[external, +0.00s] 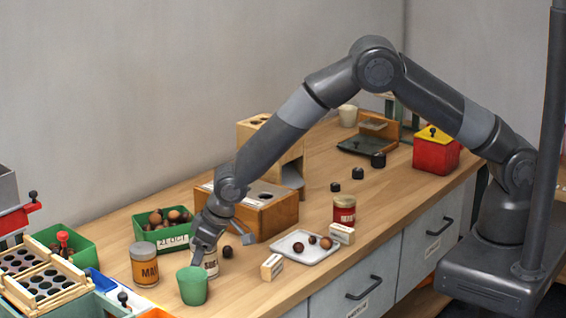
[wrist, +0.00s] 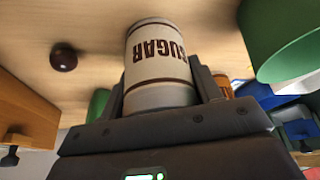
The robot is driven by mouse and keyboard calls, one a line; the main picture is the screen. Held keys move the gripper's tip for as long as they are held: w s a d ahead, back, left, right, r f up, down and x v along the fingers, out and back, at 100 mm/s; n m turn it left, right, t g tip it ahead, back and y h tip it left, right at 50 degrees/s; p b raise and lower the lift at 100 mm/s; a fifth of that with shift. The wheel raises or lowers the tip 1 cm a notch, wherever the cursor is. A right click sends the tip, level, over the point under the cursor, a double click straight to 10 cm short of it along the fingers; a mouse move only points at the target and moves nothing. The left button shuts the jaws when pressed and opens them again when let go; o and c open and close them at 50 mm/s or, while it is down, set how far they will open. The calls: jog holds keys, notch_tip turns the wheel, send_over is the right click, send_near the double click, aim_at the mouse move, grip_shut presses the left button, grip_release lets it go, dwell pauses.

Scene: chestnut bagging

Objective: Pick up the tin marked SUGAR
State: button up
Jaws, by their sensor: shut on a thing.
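The tin marked SUGAR (wrist: 157,62) is cream with dark lettering and brown bands, and stands between the fingers of my gripper (wrist: 163,88) in the wrist view. Its label reads upside down there. In the external view the tin (external: 211,264) is pale and mostly hidden behind my gripper (external: 207,243). My gripper is shut on the tin. I cannot tell whether the tin's base touches the table.
A green cup (external: 192,286) stands just in front of the tin, and a yellow-labelled tin (external: 144,266) is to the left. A green crate of chestnuts (external: 150,239) is behind. A white tray (external: 290,252) and red tin (external: 344,211) are to the right.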

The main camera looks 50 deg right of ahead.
jog(key=c, duration=0.3)
